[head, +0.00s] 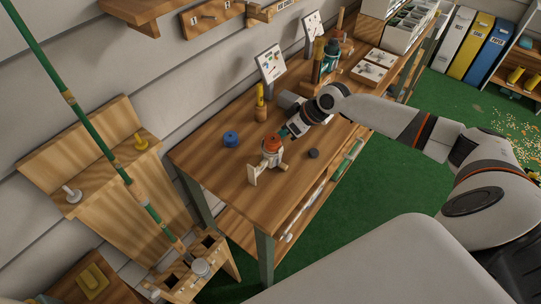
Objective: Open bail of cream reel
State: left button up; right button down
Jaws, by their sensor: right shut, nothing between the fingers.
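The cream reel (267,160) stands near the front part of the wooden workbench, with an orange part (273,144) at its top and a cream foot at its left. Its bail is too small to make out, so I cannot tell its position. My right gripper (284,132) reaches in from the right, just beside the top of the reel. It is shut with nothing held; I cannot tell whether its tips touch the reel. My left gripper is not in view.
A blue spool (231,138) and a dark round cap (313,153) lie on the workbench (215,163). A green rod (100,140) leans in a rack at the left.

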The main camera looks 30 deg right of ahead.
jog(key=shift+f, duration=0.2)
dwell(0.3)
jog(key=shift+w+d+r, duration=0.1)
jog(key=shift+d+r, duration=0.05)
jog(key=shift+r, duration=0.05)
jog(key=shift+w+d+r, duration=0.15)
jog(key=shift+d+r, duration=0.1)
jog(key=shift+d, duration=0.1)
jog(key=shift+p, duration=0.3)
jog(key=p+v, duration=0.5)
jog(key=v, duration=0.2)
dwell(0.5)
dwell(0.5)
